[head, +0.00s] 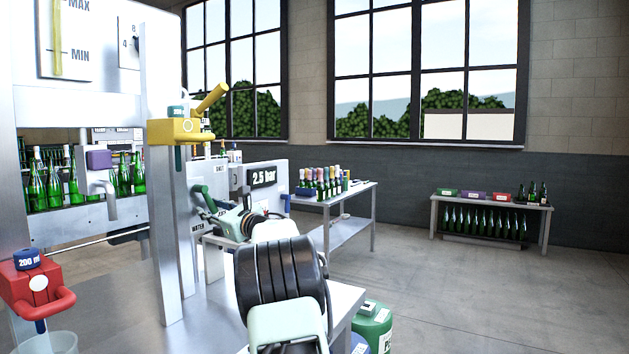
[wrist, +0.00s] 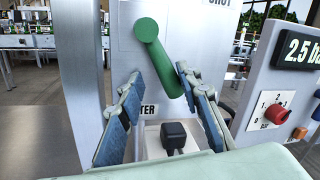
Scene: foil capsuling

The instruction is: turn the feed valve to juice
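The feed valve has a green handle (wrist: 165,62) on a pale panel, running from its round pivot at upper left down to the right. Its lower end lies above and right of a label reading "TER", the rest hidden by my left finger. The handle also shows in the head view (head: 201,192), above the word "WATER". My gripper (wrist: 157,76) is open, with one blue-padded finger left of the handle and the other close to its right side. Whether the right finger touches the handle I cannot tell. In the head view my gripper (head: 222,212) is at the panel. No juice label is readable.
A black block (wrist: 174,135) on a white base sits below the handle. A "2.5 bar" display (wrist: 297,48) and a red knob (wrist: 277,114) are to the right. A metal post (wrist: 85,75) stands left. A yellow lever (head: 210,99) is above my arm.

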